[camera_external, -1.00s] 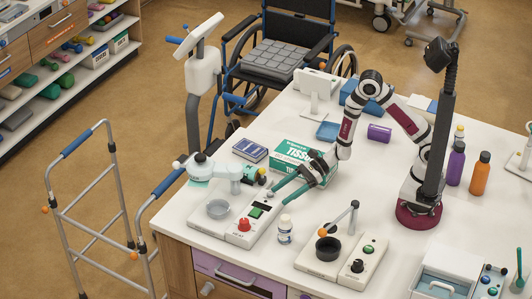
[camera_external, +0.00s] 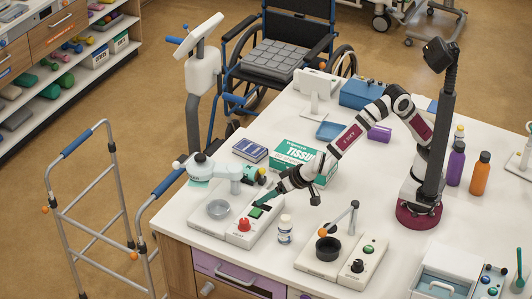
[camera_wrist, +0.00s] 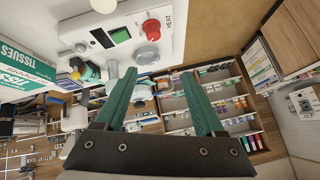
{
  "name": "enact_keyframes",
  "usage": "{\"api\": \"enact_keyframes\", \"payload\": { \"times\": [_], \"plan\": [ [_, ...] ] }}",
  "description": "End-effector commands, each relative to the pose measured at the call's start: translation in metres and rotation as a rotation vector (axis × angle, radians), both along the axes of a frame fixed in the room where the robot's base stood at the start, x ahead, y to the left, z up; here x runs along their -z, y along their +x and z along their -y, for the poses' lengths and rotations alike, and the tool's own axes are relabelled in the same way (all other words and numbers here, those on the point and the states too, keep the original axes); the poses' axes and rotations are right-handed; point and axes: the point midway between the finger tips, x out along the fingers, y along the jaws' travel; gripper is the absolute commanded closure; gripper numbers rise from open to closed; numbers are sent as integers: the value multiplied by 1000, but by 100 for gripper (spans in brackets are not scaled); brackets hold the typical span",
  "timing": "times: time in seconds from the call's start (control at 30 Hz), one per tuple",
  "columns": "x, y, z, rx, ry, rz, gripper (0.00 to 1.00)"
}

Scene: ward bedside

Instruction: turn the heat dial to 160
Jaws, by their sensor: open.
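The red heat dial (camera_external: 244,225) sits at the front of a white bench device (camera_external: 222,229), which also has a green display (camera_external: 256,212) and a round glass dish (camera_external: 218,208). In the wrist view the red dial (camera_wrist: 151,28) is at the top, with the word HEAT beside it. The number it points at is too small to read. My gripper (camera_external: 264,198) is open and empty, pointing down and left near the display, behind and right of the dial. In the wrist view its two green fingers (camera_wrist: 158,75) stand apart, with the dial beyond their tips.
A green tissue box (camera_external: 298,155) stands behind my gripper. A small white bottle (camera_external: 285,229) stands right of the device. Another device with a black knob (camera_external: 357,266) and black cup (camera_external: 328,248) is at the front. A microscope-like teal instrument (camera_external: 205,168) stands at the back left.

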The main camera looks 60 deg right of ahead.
Motion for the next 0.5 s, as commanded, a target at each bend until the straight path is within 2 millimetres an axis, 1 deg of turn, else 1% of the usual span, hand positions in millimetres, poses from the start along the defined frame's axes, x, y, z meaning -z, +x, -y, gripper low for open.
{"api": "enact_keyframes", "payload": {
  "times": [0.03,0.1,0.2,0.27,0.37,0.5],
  "plan": [
    [-9,-11,-10,-69,-118,35,29],
    [-21,-22,-15,-142,-270,70,29],
    [22,-20,-10,-137,-283,65,29],
    [32,-17,-10,-136,-278,67,29],
    [45,-5,-9,-134,-276,68,29],
    [74,23,-7,-132,-277,67,29]
  ]
}}
